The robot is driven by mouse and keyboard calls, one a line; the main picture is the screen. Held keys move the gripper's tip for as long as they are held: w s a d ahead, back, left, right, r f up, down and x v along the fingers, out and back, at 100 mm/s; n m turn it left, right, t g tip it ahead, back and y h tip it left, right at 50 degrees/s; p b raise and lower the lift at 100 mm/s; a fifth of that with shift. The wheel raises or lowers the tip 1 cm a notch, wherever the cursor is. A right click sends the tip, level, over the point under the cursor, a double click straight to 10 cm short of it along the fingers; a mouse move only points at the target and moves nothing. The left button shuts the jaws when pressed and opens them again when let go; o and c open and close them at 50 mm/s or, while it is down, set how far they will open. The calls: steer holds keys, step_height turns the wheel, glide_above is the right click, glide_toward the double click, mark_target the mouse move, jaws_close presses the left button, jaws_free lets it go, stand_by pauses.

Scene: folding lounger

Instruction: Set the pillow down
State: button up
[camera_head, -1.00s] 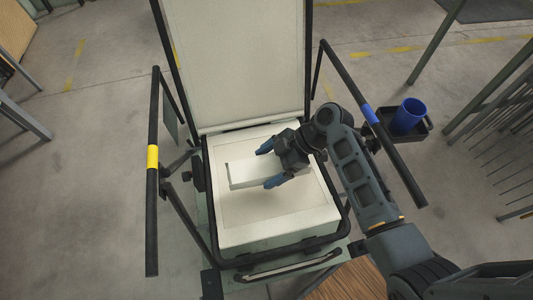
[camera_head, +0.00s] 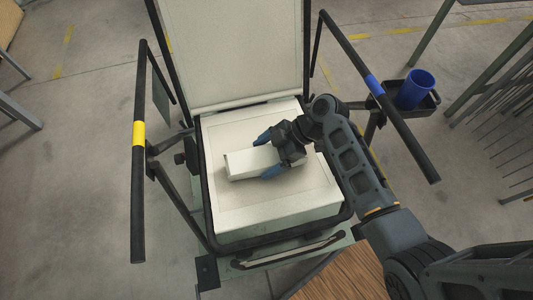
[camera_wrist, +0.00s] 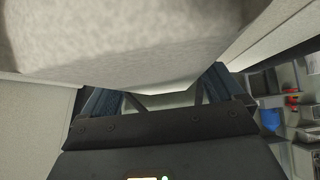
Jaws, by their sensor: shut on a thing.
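The pillow (camera_head: 242,163) is a small, pale, block-like cushion over the middle of the lounger's seat (camera_head: 270,208). My gripper (camera_head: 267,155) is shut on its right part, with one blue finger on the far side and one on the near side. The pillow's left end sticks out beyond the fingers. I cannot tell whether its underside touches the seat. In the wrist view the pale mottled surface across the top appears to be the pillow (camera_wrist: 120,35), close to the lens. The fingers show only partly there.
The lounger's pale backrest (camera_head: 232,50) rises behind the seat. Black armrest bars flank it, the left with a yellow band (camera_head: 139,134), the right with a blue band (camera_head: 374,85). A blue cup (camera_head: 415,90) stands in a black side tray (camera_head: 432,103). Bare seat surrounds the pillow.

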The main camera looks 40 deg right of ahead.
mark_target(270, 154)
steer(key=shift+f, duration=0.25)
steer(key=o, duration=0.8)
steer(key=v, duration=0.7)
steer(key=shift+d, duration=0.1)
steer(key=shift+s+d+r, duration=0.1)
steer(key=shift+d+r, duration=0.1)
steer(key=shift+r, duration=0.15)
